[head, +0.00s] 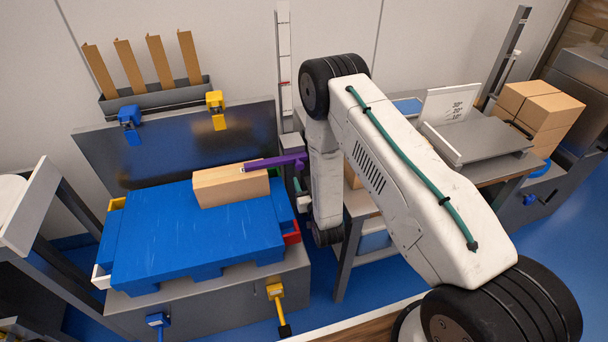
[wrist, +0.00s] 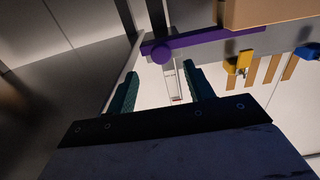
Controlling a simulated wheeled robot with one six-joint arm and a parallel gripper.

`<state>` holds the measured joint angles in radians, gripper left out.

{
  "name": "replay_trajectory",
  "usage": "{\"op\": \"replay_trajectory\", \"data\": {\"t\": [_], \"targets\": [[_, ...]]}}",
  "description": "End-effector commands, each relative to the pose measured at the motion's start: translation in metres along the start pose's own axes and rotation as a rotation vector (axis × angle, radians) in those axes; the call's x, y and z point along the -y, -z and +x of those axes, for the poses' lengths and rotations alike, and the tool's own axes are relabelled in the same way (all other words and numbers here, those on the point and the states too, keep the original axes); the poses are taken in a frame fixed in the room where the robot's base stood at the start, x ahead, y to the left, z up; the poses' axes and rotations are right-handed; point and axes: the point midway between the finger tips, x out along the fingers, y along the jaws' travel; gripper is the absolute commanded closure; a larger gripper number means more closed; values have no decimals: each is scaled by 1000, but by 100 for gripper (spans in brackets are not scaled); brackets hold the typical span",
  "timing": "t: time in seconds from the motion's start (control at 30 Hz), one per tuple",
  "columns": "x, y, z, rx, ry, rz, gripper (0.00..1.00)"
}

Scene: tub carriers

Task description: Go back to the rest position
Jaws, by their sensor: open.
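My gripper (wrist: 160,78) is open in the wrist view, with its two dark green fingers apart and nothing held between them. In the head view my gripper (head: 298,187) shows only in part, beside the right edge of the blue slab, with my arm covering much of it. A purple bar (head: 274,162) lies close by, its left end against a tan block (head: 230,186) on the blue slab (head: 190,238). The purple bar also shows in the wrist view (wrist: 215,37), beyond the fingertips; I cannot tell whether they touch.
A grey bench (head: 215,287) carries the slab, with a dark back panel (head: 180,148) and yellow and blue clamps. On the right, a table holds a white angle plate (head: 449,105), with cardboard boxes (head: 540,110) beyond. Blue floor shows between bench and table.

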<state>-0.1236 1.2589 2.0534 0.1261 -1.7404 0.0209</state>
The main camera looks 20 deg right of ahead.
Motion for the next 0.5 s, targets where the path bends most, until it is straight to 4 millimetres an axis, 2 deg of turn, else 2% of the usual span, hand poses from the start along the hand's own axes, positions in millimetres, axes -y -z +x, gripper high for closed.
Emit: {"op": "replay_trajectory", "data": {"t": [0.1,0.2,0.5], "targets": [[0,0,-13,1,0,0,48],[0,0,-17,1,0,0,48],[0,0,-18,0,-1,1,48]]}}
